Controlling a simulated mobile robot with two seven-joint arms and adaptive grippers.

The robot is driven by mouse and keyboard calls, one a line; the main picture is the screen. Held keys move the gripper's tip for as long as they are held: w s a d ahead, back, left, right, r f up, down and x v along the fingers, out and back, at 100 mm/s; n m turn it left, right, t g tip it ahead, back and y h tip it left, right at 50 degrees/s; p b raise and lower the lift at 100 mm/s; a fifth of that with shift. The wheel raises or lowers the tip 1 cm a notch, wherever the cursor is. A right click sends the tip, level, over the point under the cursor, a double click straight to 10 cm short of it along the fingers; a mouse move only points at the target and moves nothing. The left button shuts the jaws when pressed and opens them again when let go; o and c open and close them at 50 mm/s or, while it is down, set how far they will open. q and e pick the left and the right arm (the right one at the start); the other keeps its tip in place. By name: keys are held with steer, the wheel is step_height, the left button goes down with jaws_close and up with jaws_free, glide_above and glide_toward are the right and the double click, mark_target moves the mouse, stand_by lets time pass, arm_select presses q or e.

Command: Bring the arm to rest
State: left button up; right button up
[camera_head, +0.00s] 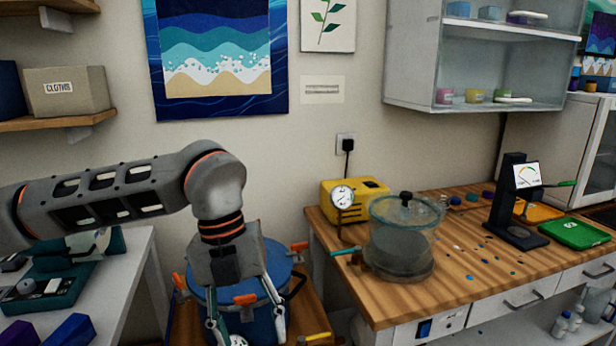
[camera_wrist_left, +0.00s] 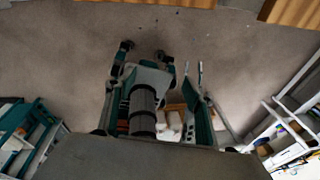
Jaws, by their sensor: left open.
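My left arm reaches in from the left in the head view, bent at the elbow, with its wrist hanging down. My left gripper (camera_head: 247,334) points downward with its two fingers spread apart. It is in front of a blue pot (camera_head: 208,312) with orange clamps around its rim, and it hides part of that pot. I see nothing held between the fingers, though their tips are near the bottom edge of the picture. I cannot tell whether they touch the pot. The right gripper is not in view.
The wooden workbench (camera_head: 385,302) at right holds a clear lidded chamber (camera_head: 402,238), a yellow pump (camera_head: 368,187), a black stand with a gauge (camera_head: 515,205) and a green tray (camera_head: 573,234). A white table with teal equipment stands at left. The left wrist view shows mostly grey floor (camera_wrist_left: 240,50).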

arm_select(q)
steer(key=s+d+f+m+g+h, duration=0.25)
steer(key=s+d+g+h, duration=0.35)
steer(key=s+d, duration=0.6)
steer(key=w+d+r+n+h, duration=0.2)
steer(key=d+r+h, duration=0.6)
steer(key=h, duration=0.3)
steer(key=w+a+f+n+t+h, duration=0.2)
steer(key=w+a+n+t+h, duration=0.2)
steer(key=w+n+t, duration=0.65)
steer(key=w+a+f+n+t+y, duration=0.4)
steer(key=a+f+n+t+y, duration=0.7)
steer(key=f+n+t, duration=0.35)
steer(key=s+a+f+n+g+y, duration=0.2)
steer(key=s+a+f, duration=0.3)
steer(key=f, duration=0.4)
steer(key=s+a+f+n+g+y, duration=0.1)
steer(key=s+a+f+y, duration=0.3)
steer(key=f, duration=0.6)
steer(key=s+a+f+n+g+y, duration=0.2)
steer(key=s+a+f+g+y, duration=0.1)
steer(key=s+a+f, duration=0.4)
step_height(320, 180, down, 3)
steer(key=shift+s+f+n+g, duration=0.2)
steer(key=shift+s+n+g, duration=0.15)
steer(key=shift+g, duration=0.25)
steer(key=shift+a, duration=0.1)
